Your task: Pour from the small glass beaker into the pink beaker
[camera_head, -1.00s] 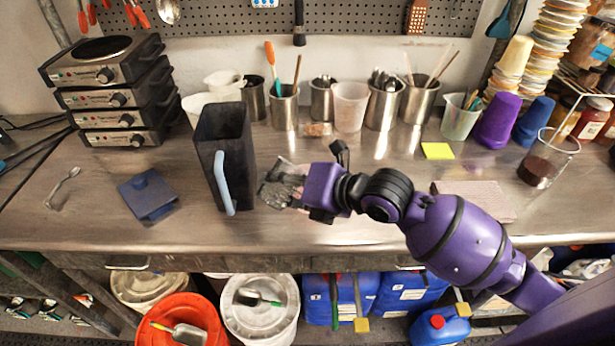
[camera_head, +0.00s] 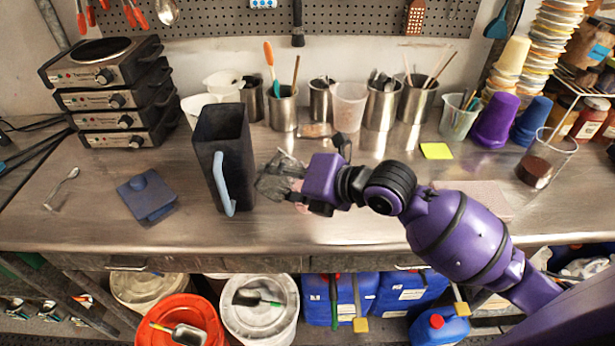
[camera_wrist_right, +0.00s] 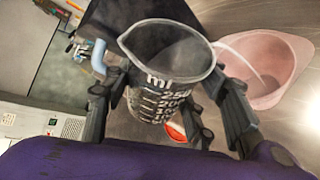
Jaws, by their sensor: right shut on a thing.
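My right gripper (camera_head: 285,180) is shut on the small glass beaker (camera_head: 273,186), just right of the tall dark pitcher. In the right wrist view, the glass beaker (camera_wrist_right: 160,95) sits between the two fingers of my gripper (camera_wrist_right: 170,115), its spouted rim facing the camera and white ml marks on its side. I cannot tell what it holds. The pink beaker (camera_wrist_right: 268,65) is beside it on the right in that view, its open mouth showing. In the head view the pink beaker is mostly hidden by my gripper and the glass beaker. My left gripper is out of view.
The dark pitcher (camera_head: 228,150) with a pale blue handle stands close on the left. Steel utensil cups (camera_head: 283,108) and a translucent cup (camera_head: 349,108) stand behind. A glass beaker with dark liquid (camera_head: 546,160) is far right. The front middle of the bench is clear.

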